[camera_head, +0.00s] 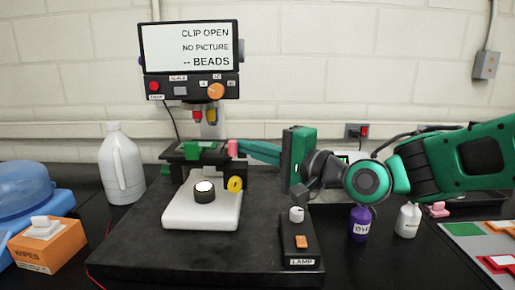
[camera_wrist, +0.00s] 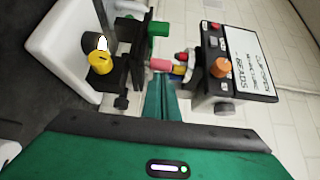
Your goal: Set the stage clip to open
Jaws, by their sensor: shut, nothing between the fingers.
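A microscope with a black stage (camera_head: 172,156) and a white base (camera_head: 200,213) stands on a dark board. Its screen (camera_head: 189,46) reads "CLIP OPEN", "NO PICTURE" and "-- BEADS". A pink tab (camera_head: 233,147), which looks like the stage clip's handle, is at the stage's right end; it also shows in the wrist view (camera_wrist: 160,65). My gripper (camera_head: 245,151) reaches in from the right, shut and empty, its fingertips close to the pink tab. I cannot tell whether they touch. The wrist view shows the shut fingers (camera_wrist: 161,88) pointing at the tab.
A yellow knob (camera_head: 235,184) is below the stage, and the objectives (camera_head: 204,115) hang above it. A lamp box (camera_head: 300,245) stands right of the base. A purple bottle (camera_head: 360,224) and a white bottle (camera_head: 408,220) stand under my arm. A white jug (camera_head: 121,165) is at left.

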